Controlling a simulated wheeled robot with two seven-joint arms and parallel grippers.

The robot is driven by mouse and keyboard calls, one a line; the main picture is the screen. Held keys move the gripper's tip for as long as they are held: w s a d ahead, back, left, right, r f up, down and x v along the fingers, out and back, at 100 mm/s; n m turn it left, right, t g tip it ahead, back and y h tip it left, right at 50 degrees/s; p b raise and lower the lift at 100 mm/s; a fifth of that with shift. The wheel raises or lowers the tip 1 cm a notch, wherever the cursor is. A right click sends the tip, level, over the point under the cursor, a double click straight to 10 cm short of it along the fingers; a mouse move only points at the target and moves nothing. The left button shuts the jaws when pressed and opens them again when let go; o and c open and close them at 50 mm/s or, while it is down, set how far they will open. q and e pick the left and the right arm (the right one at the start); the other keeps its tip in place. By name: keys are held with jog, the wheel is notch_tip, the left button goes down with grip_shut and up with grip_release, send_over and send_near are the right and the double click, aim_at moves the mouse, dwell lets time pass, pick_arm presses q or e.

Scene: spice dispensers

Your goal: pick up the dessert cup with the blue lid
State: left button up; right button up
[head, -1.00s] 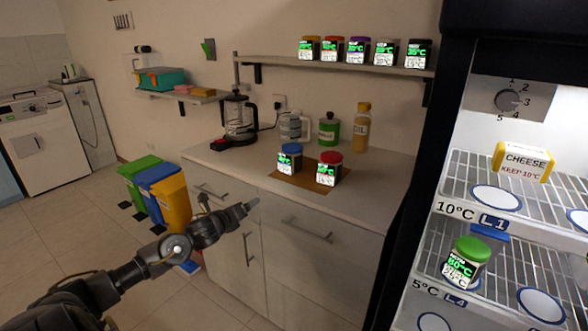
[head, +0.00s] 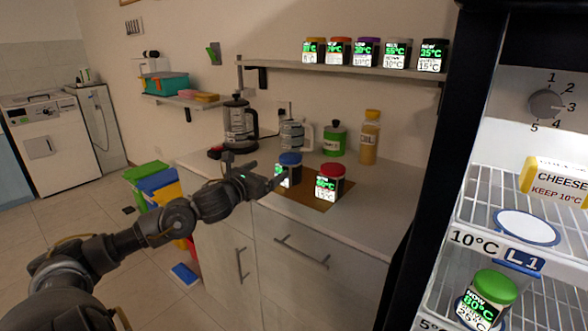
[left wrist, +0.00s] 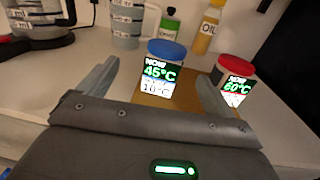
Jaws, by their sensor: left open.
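The dessert cup with the blue lid (head: 289,168) stands upright on a brown mat (head: 303,196) on the counter, its label partly hidden by my gripper in the head view. In the left wrist view the cup (left wrist: 162,72) shows a label reading 45°C over 10°C. My left gripper (head: 272,178) is open and empty in front of it. In the left wrist view the two fingers (left wrist: 155,82) are spread, with the cup ahead between them and no clear contact. My right gripper is not in view.
A red-lidded cup (head: 329,182) stands close on the right of the blue-lidded one; it also shows beside the right finger (left wrist: 235,78). Behind are a coffee maker (head: 239,125), a green container (head: 334,139) and an oil bottle (head: 369,138). The open fridge (head: 470,90) bounds the right.

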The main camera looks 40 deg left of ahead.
aim_at(282, 162)
pick_arm(q)
jog(key=shift+w+r, duration=0.1)
jog(key=shift+r, duration=0.05)
jog(key=shift+w+r, duration=0.15)
jog(key=shift+w, duration=0.2)
jog(key=w+p, duration=0.1)
jog(key=w, duration=0.2)
jog(key=shift+w, duration=0.35)
jog(key=shift+w+f, duration=0.2)
jog(key=shift+w, duration=0.7)
jog(key=w+p, duration=0.1)
jog(key=w, duration=0.3)
jog(key=shift+w+d+f, duration=0.1)
jog(key=shift+w+f, duration=0.05)
jog(key=shift+w, duration=0.1)
pick_arm(e)
jog(key=f, duration=0.1)
jog(key=s+f, duration=0.1)
jog(key=f, duration=0.1)
jog(key=shift+s+f, duration=0.1)
jog(key=shift+f, duration=0.2)
